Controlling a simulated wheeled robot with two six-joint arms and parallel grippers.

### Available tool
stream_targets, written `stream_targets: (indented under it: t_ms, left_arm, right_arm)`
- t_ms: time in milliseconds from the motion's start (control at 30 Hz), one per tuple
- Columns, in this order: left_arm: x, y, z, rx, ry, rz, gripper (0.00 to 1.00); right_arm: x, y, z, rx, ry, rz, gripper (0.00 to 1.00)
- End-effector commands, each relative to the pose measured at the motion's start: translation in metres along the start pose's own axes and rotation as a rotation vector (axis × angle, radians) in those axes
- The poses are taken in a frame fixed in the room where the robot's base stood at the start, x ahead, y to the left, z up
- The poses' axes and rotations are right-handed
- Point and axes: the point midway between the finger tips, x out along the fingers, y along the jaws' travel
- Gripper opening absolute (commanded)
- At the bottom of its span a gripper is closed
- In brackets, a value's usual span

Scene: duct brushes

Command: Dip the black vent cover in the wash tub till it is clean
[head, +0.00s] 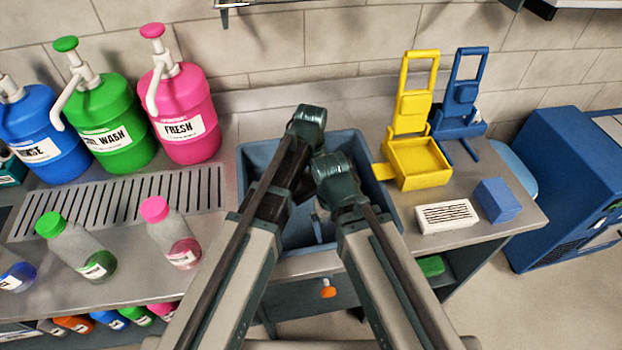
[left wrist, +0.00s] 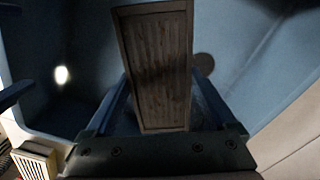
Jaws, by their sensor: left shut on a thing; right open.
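The black vent cover (left wrist: 155,50) is a slatted rectangular panel that looks dark brown in the left wrist view, with a darker smear across its slats. My left gripper (left wrist: 162,112) is shut on it and holds it upright over or inside the wash tub (left wrist: 75,105). In the head view the blue-grey wash tub (head: 254,160) is set in the counter, and my arms cover much of it. My left gripper (head: 306,122) is above the tub's far part, and the cover is not clearly visible there. My right gripper (head: 335,178) is open and lower, also over the tub.
A white slatted block (head: 446,217), a blue block (head: 497,200), a yellow holder (head: 418,160) and a blue stand (head: 460,105) are right of the tub. Pump jugs, including a pink one (head: 185,110), and small bottles (head: 172,232) stand left by a drain grate (head: 110,200).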

Motion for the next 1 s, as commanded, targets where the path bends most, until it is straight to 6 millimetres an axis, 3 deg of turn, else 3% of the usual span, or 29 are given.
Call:
stream_targets:
  t_ms: [100,1000]
  left_arm:
    - [0.017,0.0,0.0,0.0,0.0,0.0,0.33]
    - [0.098,0.0,0.0,0.0,0.0,0.0,0.33]
  right_arm:
    - [0.017,-0.002,-0.001,0.0,0.0,0.0,1.0]
    - [0.098,-0.009,-0.006,0.0,0.0,0.0,1.0]
